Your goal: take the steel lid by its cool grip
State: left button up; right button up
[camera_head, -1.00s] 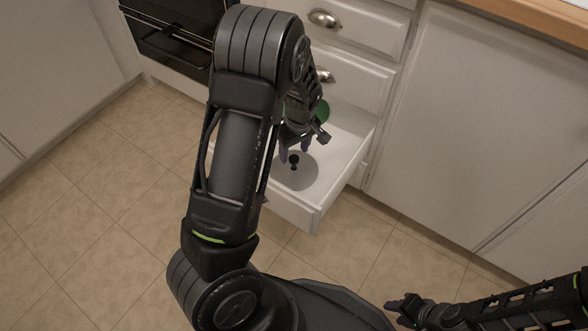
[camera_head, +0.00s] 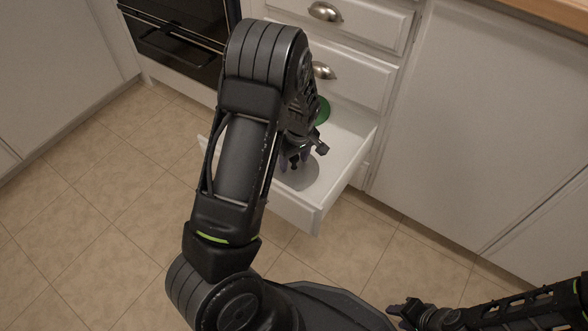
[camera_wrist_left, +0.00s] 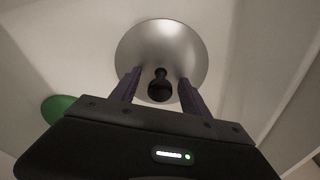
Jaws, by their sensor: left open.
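The steel lid (camera_wrist_left: 168,42) lies in the open white drawer, a grey disc with a black knob grip (camera_wrist_left: 160,86) at its middle. In the head view the lid (camera_head: 304,177) is partly hidden by my left gripper (camera_head: 294,163). In the left wrist view my left gripper (camera_wrist_left: 159,88) is open, with one finger on each side of the black grip and gaps showing between. The fingers do not visibly touch it. My right gripper (camera_head: 398,309) is at the bottom right, far from the drawer; its jaw opening is unclear.
A green round thing (camera_wrist_left: 58,107) lies in the drawer, also seen in the head view (camera_head: 322,110). The drawer's front wall (camera_head: 290,210) and side walls surround the lid. Closed drawers with metal handles (camera_head: 324,12) are above, and an oven (camera_head: 180,35) is at the left.

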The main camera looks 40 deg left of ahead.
pick_arm(q)
jog(key=shift+c, duration=0.3)
grip_shut()
dwell(0.6)
